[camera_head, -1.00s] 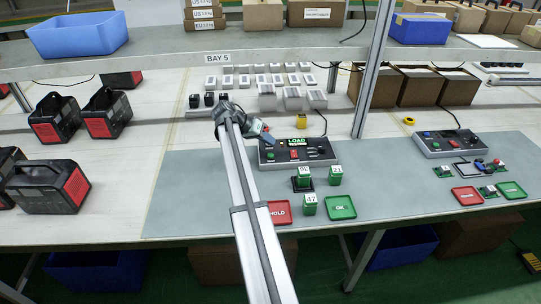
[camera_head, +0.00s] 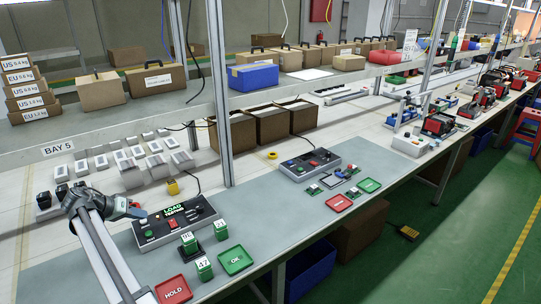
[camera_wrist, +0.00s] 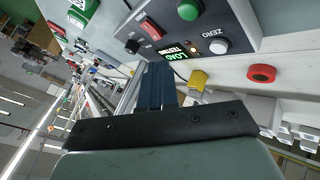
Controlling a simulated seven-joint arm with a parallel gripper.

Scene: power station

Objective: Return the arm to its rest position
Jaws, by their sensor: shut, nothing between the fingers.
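My gripper (camera_head: 139,210) is at the left of the head view, at the end of my long pale arm, just beyond the left end of the load tester (camera_head: 178,221). Its fingers are shut and empty. The wrist view shows the closed fingers (camera_wrist: 158,88) pointing toward the tester's panel (camera_wrist: 185,25), which has green, red and white buttons and a lit display. I cannot tell the exact gap between fingers and panel. Green numbered blocks (camera_head: 204,268) stand in front of the tester. One block (camera_head: 189,242) sits on a dark base.
A red HOLD tray (camera_head: 173,290) and a green OK tray (camera_head: 235,260) lie at the mat's front. A shelf (camera_head: 110,128) with boxes runs above the bench, held by a metal post (camera_head: 219,120). A second control box (camera_head: 310,164) stands to the right.

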